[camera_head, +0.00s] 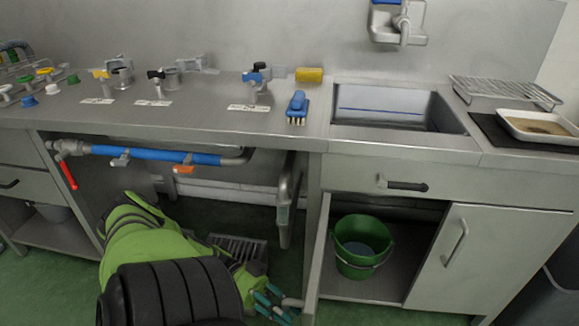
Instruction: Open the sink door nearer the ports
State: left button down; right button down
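The sink door nearer the ports (317,262) is the left one of the cabinet under the sink (390,107). It stands swung open, seen nearly edge-on, so the left half of the cabinet shows. A grey handle (292,302) sticks out from its left side, low in the view. My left gripper (273,302), with teal fingertips, is at this handle's left end. Its fingers look spread, but whether they hold the handle is unclear. The right sink door (495,262) is shut, with a bar handle (455,242). My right gripper is not in view.
A green bucket (361,247) stands inside the open cabinet. A drawer (450,182) with a black handle is shut above. Left of the door, a pipe leg (285,205) and a blue pipe (155,154) with a red lever cross the open bay. A floor grate (238,248) lies behind my arm.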

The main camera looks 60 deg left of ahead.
pick_arm(q)
jog(key=c, duration=1.3)
grip_release()
jog(key=v, duration=1.2)
jog(key=shift+a, duration=0.1)
